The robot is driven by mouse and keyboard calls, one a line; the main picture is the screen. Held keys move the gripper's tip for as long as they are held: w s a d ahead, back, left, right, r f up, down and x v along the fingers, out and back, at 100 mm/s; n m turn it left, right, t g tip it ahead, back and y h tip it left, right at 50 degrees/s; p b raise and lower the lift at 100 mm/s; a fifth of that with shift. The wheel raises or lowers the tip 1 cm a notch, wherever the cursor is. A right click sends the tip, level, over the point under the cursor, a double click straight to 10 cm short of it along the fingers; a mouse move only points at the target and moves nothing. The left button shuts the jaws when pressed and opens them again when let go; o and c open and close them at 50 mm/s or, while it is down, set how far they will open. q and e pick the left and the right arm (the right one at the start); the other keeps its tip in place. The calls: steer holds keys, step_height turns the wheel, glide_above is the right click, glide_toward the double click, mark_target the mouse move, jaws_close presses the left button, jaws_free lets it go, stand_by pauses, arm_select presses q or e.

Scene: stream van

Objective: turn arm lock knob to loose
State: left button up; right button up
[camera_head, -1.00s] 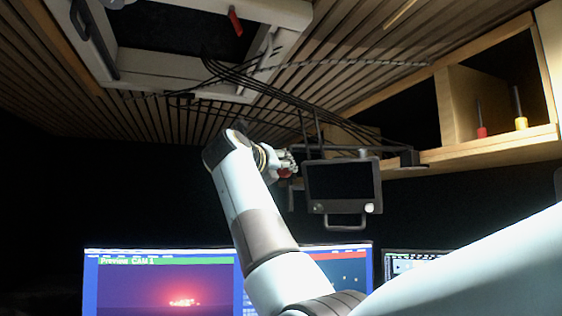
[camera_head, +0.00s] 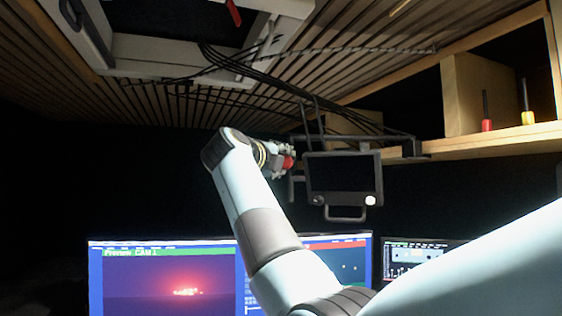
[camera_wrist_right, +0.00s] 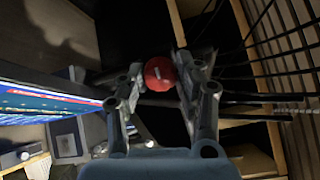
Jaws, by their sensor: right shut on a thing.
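The red arm lock knob (camera_head: 289,162) sits at the left of the small dark monitor on its overhead arm. In the right wrist view the round knob (camera_wrist_right: 160,73) shows a short pale mark on its face. My right gripper (camera_head: 284,158) reaches up to it and is shut on it; in the wrist view one fingertip lies on each side of the knob. The small monitor (camera_head: 343,178) hangs with a handle below it. Its black arm (camera_head: 338,139) runs back to the shelf edge. My left gripper is not in view.
Black cables (camera_head: 290,92) hang from the ceiling hatch behind the monitor arm. A wooden shelf (camera_head: 490,140) with red and yellow-handled tools is at the right. Lit screens (camera_head: 170,278) stand below. The space left of my arm looks dark and clear.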

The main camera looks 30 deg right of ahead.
steer(key=shift+n, duration=0.3)
steer(key=o, duration=0.9)
steer(key=shift+c, duration=0.2)
steer(key=shift+a, duration=0.1)
steer(key=v, duration=0.7)
steer(key=shift+a, duration=0.2)
steer(key=shift+s+f, duration=0.1)
